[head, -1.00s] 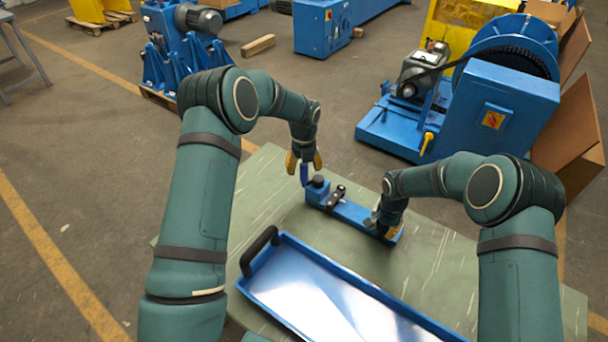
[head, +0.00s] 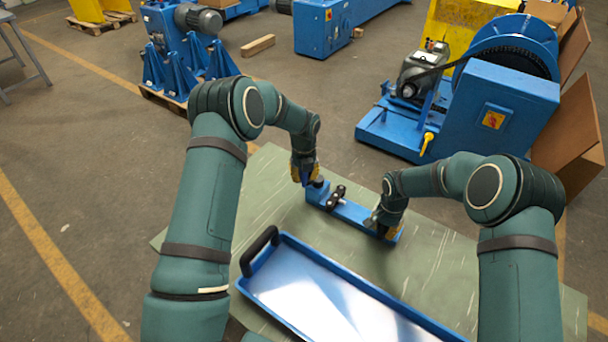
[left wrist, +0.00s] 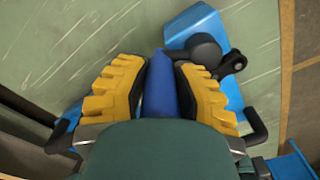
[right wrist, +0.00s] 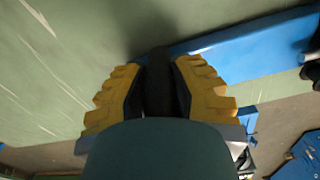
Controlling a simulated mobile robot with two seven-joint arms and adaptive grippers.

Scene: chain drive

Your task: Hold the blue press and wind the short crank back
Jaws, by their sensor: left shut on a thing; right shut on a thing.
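The blue press (head: 352,213) is a long blue bar lying on the green table top. A black hub (left wrist: 206,50) sits at its far left end, beside the short crank. My left gripper (head: 304,172) is shut on the short crank's upright blue handle (left wrist: 161,85), which stands between its yellow fingers in the left wrist view. My right gripper (head: 385,229) is at the press's near right end. In the right wrist view it is shut on a dark upright grip (right wrist: 157,85) beside the blue bar; the fingers hide part of it.
A blue-rimmed tray (head: 350,284) with a shiny floor and black handle (head: 259,251) lies in front of the press. A dark linked piece (head: 336,197) sits on the bar. Blue machinery (head: 500,110) stands on the floor beyond.

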